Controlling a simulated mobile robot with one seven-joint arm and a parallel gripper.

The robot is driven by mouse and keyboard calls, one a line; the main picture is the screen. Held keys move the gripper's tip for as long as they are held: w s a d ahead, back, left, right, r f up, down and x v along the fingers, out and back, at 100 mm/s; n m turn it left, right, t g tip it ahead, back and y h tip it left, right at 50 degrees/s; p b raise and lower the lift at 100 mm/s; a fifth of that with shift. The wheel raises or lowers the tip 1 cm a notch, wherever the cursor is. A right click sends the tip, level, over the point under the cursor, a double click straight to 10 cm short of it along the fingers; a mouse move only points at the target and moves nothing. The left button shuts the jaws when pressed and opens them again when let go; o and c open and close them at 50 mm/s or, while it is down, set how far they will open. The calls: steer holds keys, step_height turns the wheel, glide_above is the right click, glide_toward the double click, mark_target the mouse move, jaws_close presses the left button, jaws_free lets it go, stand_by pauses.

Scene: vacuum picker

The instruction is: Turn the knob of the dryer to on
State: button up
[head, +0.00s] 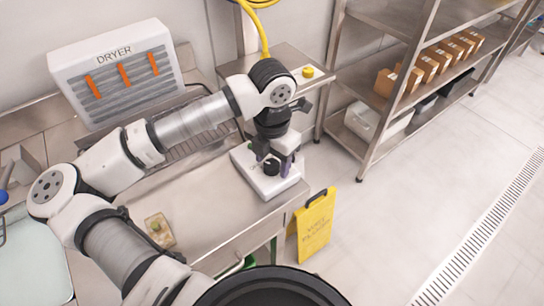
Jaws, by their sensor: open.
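The white dryer unit (60,68) with the label "DRYER" and orange strips stands at the back left. A white control box (265,188) sits at the right end of the steel counter, with a black knob (271,168) on its top. My gripper (272,161) points down over this box. Its fingers are open and appear to be on either side of the knob. I cannot tell whether they touch it. The gripper body hides part of the knob and box, and I cannot read the knob's setting.
A small clear container (158,230) lies on the counter (205,225). A yellow floor sign (315,226) stands right of the counter. A steel shelf (385,115) holds brown boxes (428,65). A yellow button (308,72) is on the back table. The floor at right is open.

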steer(key=shift+f, duration=0.2)
steer(key=shift+c, duration=0.4)
steer(key=c, duration=0.9)
